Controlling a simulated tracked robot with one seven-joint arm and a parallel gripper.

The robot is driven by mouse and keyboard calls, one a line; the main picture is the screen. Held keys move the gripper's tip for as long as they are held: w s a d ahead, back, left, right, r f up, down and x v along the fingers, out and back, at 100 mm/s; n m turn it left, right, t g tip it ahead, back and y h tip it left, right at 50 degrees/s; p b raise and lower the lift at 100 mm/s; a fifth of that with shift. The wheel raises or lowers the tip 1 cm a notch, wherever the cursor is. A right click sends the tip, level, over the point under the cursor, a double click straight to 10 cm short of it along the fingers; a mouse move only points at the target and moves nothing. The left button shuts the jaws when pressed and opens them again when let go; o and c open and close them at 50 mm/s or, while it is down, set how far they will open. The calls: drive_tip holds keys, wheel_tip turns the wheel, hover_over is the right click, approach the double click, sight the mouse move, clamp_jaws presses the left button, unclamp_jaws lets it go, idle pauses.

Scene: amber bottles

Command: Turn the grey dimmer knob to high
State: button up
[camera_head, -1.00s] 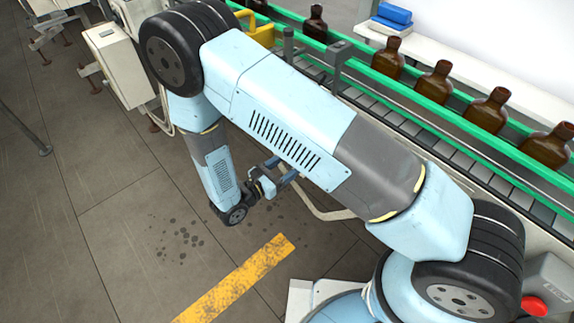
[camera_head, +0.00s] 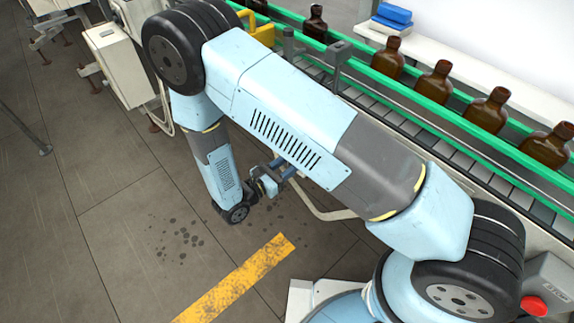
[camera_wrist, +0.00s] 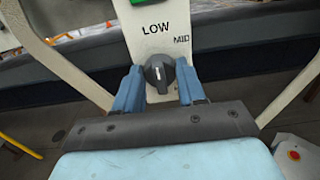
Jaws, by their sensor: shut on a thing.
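The grey dimmer knob (camera_wrist: 158,75) is in the wrist view, on a pale panel (camera_wrist: 146,14) marked LOW and MID. The white line on the knob points up, towards the LOW print. No high mark shows in the wrist view. My gripper (camera_wrist: 158,84) is shut on the knob, one blue finger on each side of it. In the head view my gripper (camera_head: 279,178) shows beside the conveyor frame, and the knob is hidden there.
Several amber bottles (camera_head: 434,84) stand on the conveyor behind a green rail (camera_head: 412,93). A bent pale tube (camera_wrist: 58,58) flanks the panel. A red button (camera_head: 534,306) sits on a grey box at the lower right. Open floor lies left.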

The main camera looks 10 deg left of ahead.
drive_tip(key=shift+m, duration=0.3)
drive_tip(key=m, duration=0.4)
drive_tip(key=shift+m, duration=0.3)
drive_tip(key=m, duration=0.6)
drive_tip(key=shift+s+f, duration=0.1)
drive_tip(key=shift+s, duration=0.05)
drive_tip(key=m, duration=0.6)
drive_tip(key=shift+d+f+m, duration=0.15)
drive_tip(key=shift+m, duration=0.25)
drive_tip(key=m, duration=0.5)
drive_tip(key=shift+f+m, duration=0.1)
drive_tip(key=shift+m, duration=0.2)
drive_tip(key=o, duration=1)
drive_tip(key=shift+o, duration=0.2)
